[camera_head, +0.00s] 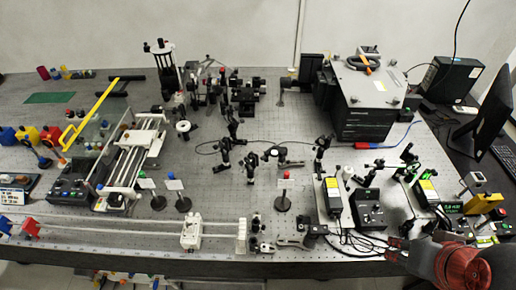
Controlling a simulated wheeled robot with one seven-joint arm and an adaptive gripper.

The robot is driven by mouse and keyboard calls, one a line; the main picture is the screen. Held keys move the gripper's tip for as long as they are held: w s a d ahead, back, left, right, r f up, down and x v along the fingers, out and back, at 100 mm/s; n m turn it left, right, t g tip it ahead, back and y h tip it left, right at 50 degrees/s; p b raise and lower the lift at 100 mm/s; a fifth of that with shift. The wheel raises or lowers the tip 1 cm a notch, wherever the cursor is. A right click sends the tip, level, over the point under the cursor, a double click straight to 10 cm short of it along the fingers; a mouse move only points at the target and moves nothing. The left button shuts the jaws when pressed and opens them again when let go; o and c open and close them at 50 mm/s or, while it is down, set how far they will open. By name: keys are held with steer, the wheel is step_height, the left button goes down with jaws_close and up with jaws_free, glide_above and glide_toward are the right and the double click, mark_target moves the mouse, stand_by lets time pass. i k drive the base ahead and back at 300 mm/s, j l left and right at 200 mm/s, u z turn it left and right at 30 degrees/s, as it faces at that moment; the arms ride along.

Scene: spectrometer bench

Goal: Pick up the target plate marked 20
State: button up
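Three small pale plates stand upright on posts with dark round bases: a left plate (146,183), a middle plate (174,184) and a right plate (285,183). My arm, dark grey and red, is at the lower right edge, well apart from the plates.
A white rail carriage (191,232) lies along the front edge, below the plates. A white-railed stage (134,160) stands left of them. Optical mounts (249,165) and a loose cable lie behind. Black control boxes (369,208) and cables crowd the right front. Bare bench (228,205) shows between the middle and right plates.

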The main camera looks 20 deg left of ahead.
mark_target(159, 203)
steer(key=u, duration=2.15)
steer(key=i+j, duration=0.2)
steer(key=i, duration=0.1)
